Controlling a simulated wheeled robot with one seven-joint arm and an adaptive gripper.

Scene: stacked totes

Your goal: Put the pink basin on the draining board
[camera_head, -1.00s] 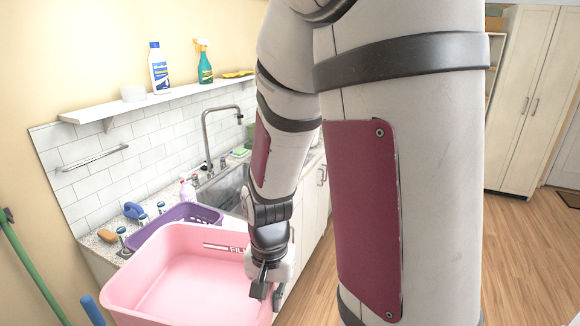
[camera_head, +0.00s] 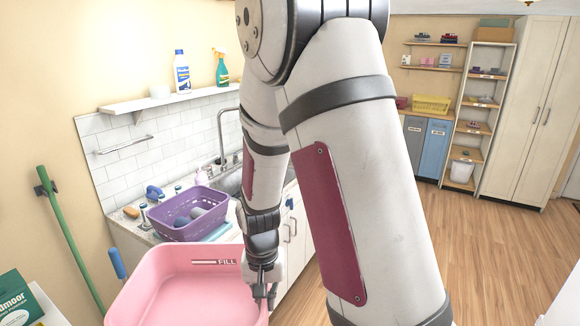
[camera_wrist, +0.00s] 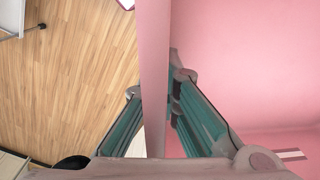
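The pink basin (camera_head: 180,292), marked "FILL" inside, is large and open-topped, at the bottom of the head view, upright and partly cut off. My gripper (camera_head: 264,286) is at its right wall. In the wrist view the basin's wall (camera_wrist: 154,60) runs between my two fingers (camera_wrist: 158,85), one outside and one inside, closed on it. The basin appears held up in front of the counter. No draining board shows clearly; a flat teal piece (camera_head: 217,232) lies on the counter beside the purple basket, and I cannot tell whether it is the board.
The sink and tap (camera_head: 222,125) are beyond, partly behind my arm. A green pole (camera_head: 68,225) leans at left. A green box (camera_head: 18,300) is at lower left. Wooden floor is open at right.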

